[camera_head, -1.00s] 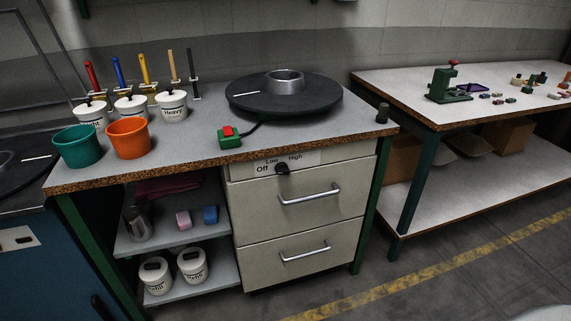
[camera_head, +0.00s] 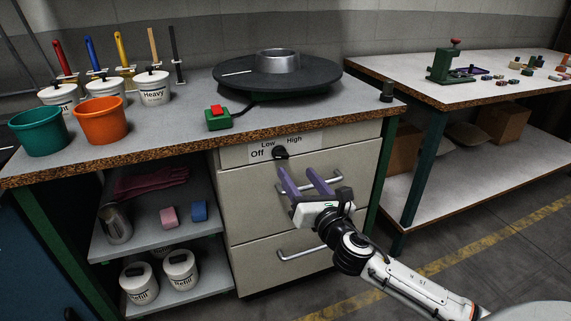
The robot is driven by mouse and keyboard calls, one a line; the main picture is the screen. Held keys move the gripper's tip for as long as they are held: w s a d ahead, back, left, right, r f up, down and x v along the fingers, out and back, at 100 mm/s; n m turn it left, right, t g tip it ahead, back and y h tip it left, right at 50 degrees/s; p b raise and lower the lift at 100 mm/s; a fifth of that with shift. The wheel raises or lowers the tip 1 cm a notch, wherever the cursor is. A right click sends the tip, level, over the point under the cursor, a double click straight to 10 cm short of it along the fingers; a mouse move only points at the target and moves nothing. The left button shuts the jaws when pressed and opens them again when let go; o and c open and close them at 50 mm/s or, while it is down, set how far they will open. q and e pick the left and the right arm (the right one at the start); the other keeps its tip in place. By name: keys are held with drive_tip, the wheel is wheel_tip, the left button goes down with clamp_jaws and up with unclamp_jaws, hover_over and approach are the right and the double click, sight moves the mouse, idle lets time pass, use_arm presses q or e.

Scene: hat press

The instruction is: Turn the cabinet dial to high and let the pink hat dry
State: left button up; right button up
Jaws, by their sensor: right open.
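The black cabinet dial (camera_head: 280,153) is on the panel above the upper drawer, with the labels Off, Low and High around it. Its pointer setting is too small to tell. My right gripper (camera_head: 298,173) is in front of the upper drawer, just below and slightly right of the dial. Its two purple fingers are spread, empty and pointing up toward the panel. It appears apart from the dial. No pink hat shows in view. My left gripper is out of view.
The upper drawer handle (camera_head: 323,182) is partly behind my right gripper; the lower handle (camera_head: 302,251) is below. A red-and-green button box (camera_head: 218,118) and black turntable (camera_head: 277,74) are on the bench. Open shelves (camera_head: 150,240) hold dark pink cloth and jars.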

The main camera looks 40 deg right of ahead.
sight(283, 155)
drive_tip(key=b+x, duration=0.1)
drive_tip(key=x, duration=0.8)
drive_tip(key=shift+w, duration=0.15)
drive_tip(key=c, duration=1.1)
